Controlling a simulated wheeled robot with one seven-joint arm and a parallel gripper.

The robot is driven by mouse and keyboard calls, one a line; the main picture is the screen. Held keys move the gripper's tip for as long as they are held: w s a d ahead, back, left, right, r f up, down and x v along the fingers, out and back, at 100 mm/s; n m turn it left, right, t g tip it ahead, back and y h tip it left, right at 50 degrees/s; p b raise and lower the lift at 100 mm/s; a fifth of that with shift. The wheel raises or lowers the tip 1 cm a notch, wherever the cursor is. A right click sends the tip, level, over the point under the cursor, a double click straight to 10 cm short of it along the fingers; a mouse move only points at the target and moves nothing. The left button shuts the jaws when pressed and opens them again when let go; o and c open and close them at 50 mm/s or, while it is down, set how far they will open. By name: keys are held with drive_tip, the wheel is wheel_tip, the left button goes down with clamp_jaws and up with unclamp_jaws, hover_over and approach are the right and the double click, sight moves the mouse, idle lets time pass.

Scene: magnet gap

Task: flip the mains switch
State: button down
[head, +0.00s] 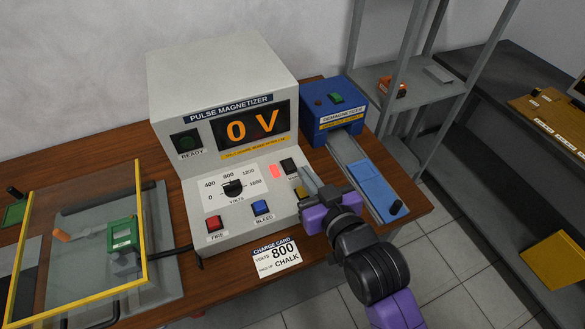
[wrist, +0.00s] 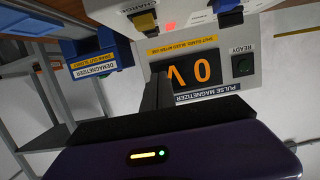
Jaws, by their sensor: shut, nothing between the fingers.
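The pulse magnetizer (head: 215,80) stands on the wooden bench with its display (head: 252,126) lit at 0 V. On its sloping panel, a small black switch (head: 289,166), seemingly the mains switch, sits right of a lit red lamp (head: 275,171). Its label and lever position are too small to read. My gripper (head: 309,182) is shut and empty at the panel's right edge, close to the black switch and a brass-coloured part (head: 301,192). Contact cannot be told. In the wrist view, upside down, my gripper (wrist: 157,92) shows before the display (wrist: 193,72), with the lit lamp (wrist: 170,26) above.
The volts dial (head: 233,187), red FIRE button (head: 214,223) and blue BLEED button (head: 261,207) are on the panel. A charge card (head: 276,257) lies in front; a yellow-framed guard (head: 142,220) stands left.

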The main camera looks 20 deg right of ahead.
idle(0.3)
drive_tip(key=p, duration=0.1)
hover_over(290, 168)
drive_tip(key=shift+s+f, duration=0.2)
drive_tip(key=shift+f, duration=0.35)
drive_tip(key=shift+s+f, duration=0.15)
drive_tip(key=shift+f, duration=0.35)
drive_tip(key=shift+w+f, duration=0.25)
drive_tip(key=shift+f, duration=1.95)
drive_tip(key=shift+r+p, duration=0.15)
drive_tip(key=shift+p, duration=0.45)
drive_tip(key=shift+f, duration=0.25)
drive_tip(key=shift+w+r, duration=0.1)
drive_tip(key=shift+r, duration=0.05)
